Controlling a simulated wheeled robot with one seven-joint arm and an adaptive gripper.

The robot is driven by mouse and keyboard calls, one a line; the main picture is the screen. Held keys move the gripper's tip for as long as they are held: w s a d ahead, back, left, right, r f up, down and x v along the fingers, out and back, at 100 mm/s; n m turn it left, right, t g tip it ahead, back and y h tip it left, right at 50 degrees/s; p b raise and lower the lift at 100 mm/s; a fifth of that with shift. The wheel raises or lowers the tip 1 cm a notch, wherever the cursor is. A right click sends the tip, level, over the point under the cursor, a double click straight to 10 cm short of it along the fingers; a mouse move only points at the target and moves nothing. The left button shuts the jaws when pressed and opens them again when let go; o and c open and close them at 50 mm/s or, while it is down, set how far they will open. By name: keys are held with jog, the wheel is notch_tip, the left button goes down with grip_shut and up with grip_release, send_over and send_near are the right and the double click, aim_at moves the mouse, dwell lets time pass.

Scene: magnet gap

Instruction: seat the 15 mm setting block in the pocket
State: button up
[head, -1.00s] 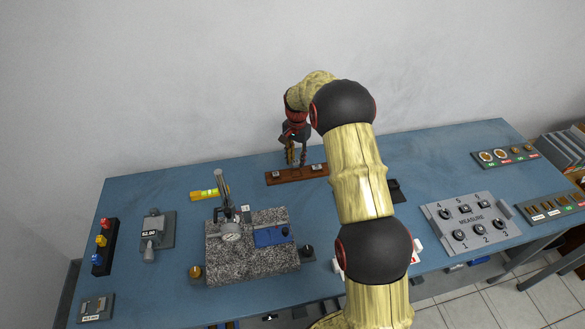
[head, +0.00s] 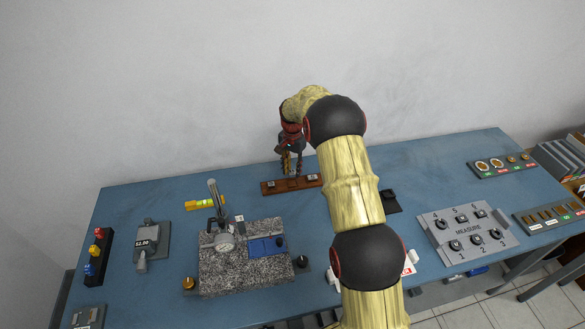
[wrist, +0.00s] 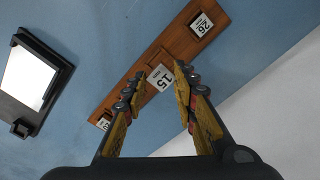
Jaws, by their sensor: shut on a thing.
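The 15 mm setting block (wrist: 160,77), with a white label reading 15, shows between the fingers of my gripper (wrist: 159,72) in the wrist view. The fingers are closed on its two sides. The block is over the middle of a brown wooden rack (wrist: 133,61); I cannot tell whether it is clear of the rack. In the head view my gripper (head: 291,168) is just above the rack (head: 291,185), and the block is too small to make out. A blue plate (head: 262,246) lies on the granite slab (head: 240,272); I cannot make out a pocket there for certain.
A block marked 26 (wrist: 201,25) sits at one end of the rack. A dial gauge on a stand (head: 224,241) rises from the granite. A yellow level (head: 205,202) lies left of the rack. A grey MEASURE panel (head: 468,229) is at the right.

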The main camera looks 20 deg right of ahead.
aim_at(292, 183)
jog(key=shift+f+b, duration=0.8)
jog(key=shift+f, duration=1.6)
jog(key=shift+f, duration=0.15)
jog(key=o, duration=1.2)
jog(key=shift+c, duration=1.2)
jog(key=shift+c, duration=1.1)
